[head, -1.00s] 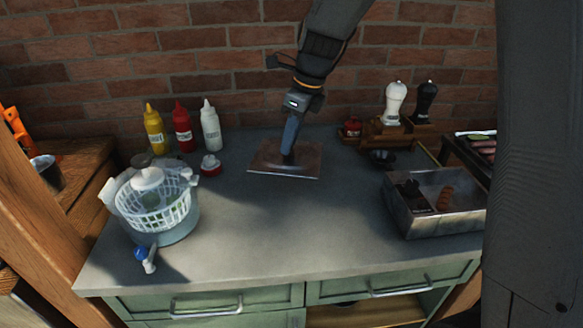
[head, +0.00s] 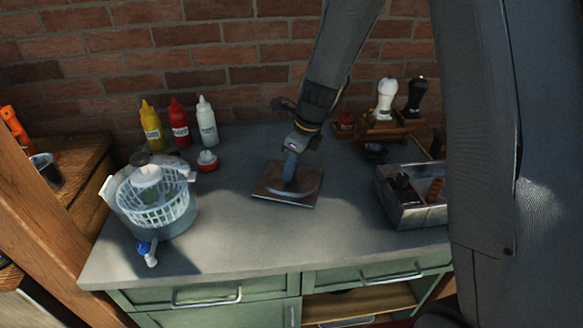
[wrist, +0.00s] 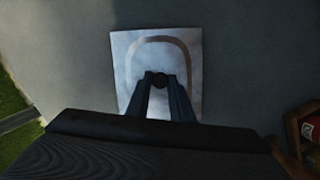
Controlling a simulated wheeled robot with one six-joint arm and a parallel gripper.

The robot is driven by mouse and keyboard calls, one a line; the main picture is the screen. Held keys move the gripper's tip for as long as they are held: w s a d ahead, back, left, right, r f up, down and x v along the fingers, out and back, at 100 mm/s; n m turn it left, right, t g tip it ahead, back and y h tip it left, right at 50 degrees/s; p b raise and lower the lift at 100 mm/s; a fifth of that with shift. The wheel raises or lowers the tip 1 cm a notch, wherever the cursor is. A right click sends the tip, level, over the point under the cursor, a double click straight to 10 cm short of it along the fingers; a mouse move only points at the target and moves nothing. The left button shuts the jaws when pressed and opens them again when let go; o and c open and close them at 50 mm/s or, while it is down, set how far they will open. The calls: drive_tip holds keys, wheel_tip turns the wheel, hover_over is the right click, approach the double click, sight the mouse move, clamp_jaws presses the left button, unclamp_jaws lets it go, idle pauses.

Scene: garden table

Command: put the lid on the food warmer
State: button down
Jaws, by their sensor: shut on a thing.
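The lid (head: 268,182) is a flat, square, brownish metal plate over the grey counter in the head view. In the wrist view the lid (wrist: 126,62) looks pale and shiny, with a rounded arc marked on it. My gripper (head: 290,180) points down at its middle and is shut on its dark round knob (wrist: 160,81). I cannot tell whether the lid touches the counter or hangs just above it. The food warmer (head: 412,217) is an open metal box at the right of the counter. It holds dark items and a reddish-brown item, and my arm column hides its right side.
A salad spinner (head: 150,200) stands at the left with a blue-and-white tool (head: 147,253) before it. Mustard (head: 152,128), ketchup (head: 180,123) and white bottles (head: 207,124) stand at the back. Shakers (head: 385,98) on a wooden stand are behind the warmer. The counter's front middle is clear.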

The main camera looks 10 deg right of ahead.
drive_tip(key=shift+f, duration=0.15)
drive_tip(key=c, duration=1.6)
unclamp_jaws()
drive_tip(key=shift+o, duration=0.2)
